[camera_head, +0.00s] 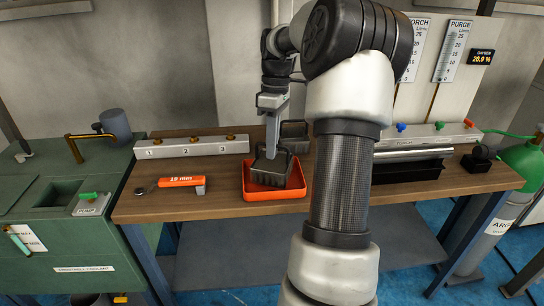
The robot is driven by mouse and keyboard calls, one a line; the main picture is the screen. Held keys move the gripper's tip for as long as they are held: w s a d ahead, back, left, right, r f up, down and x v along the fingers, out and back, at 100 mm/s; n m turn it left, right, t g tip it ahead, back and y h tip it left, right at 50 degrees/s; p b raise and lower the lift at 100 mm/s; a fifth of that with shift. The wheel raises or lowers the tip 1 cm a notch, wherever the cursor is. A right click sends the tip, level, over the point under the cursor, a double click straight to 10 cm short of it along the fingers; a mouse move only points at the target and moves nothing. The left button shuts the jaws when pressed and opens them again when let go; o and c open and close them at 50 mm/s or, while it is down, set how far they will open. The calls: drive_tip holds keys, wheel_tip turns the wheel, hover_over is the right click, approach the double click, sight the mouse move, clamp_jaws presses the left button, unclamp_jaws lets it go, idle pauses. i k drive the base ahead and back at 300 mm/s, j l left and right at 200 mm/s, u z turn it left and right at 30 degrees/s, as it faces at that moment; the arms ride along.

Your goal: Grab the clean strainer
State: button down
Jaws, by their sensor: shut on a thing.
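A dark, box-shaped strainer (268,170) sits in or just over the red tray (272,193) on the wooden bench. It looks slightly tilted; I cannot tell whether it touches the tray's floor. My gripper (271,152) points down and is shut on the top of this strainer; its fingertips are small and partly lost against the dark shape.
A grey block numbered 1 to 3 (192,148) and an orange 19 mm tool (181,182) lie left on the bench (230,207). My arm hides the bench right of the tray. A green coolant unit (60,215) stands left, a green cylinder (525,160) right.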

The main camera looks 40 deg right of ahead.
sight(297, 138)
drive_tip(key=z, duration=1.3)
